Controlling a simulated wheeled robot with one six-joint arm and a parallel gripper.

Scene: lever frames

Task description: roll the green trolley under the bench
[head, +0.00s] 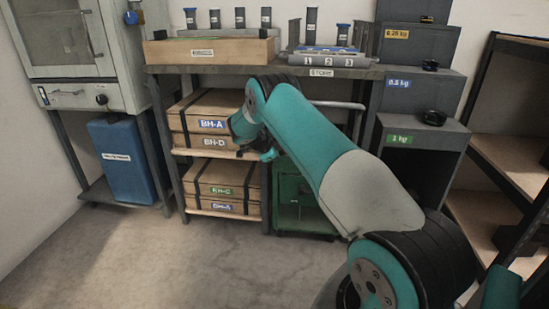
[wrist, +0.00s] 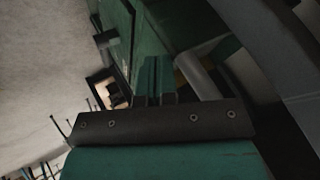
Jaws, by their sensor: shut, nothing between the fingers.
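The green trolley (head: 300,207) stands on the floor under the right part of the bench (head: 225,69), to the right of the shelved crates. My arm hides part of it. A pale horizontal bar (head: 338,105) shows above it, partly behind my arm; I cannot tell whether it belongs to the trolley. My gripper (head: 268,154) is in front of the bench, just above and left of the trolley's visible part. In the wrist view my gripper (wrist: 156,82) is shut and empty, with a green surface (wrist: 185,22) close to its fingers. I cannot tell whether they touch.
Wooden crates (head: 205,141) fill shelves left of the trolley. A blue container (head: 124,160) stands farther left. Dark grey boxes (head: 402,160) are stacked at the right, beside a shelf rack (head: 500,130). The floor (head: 190,260) in front is clear.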

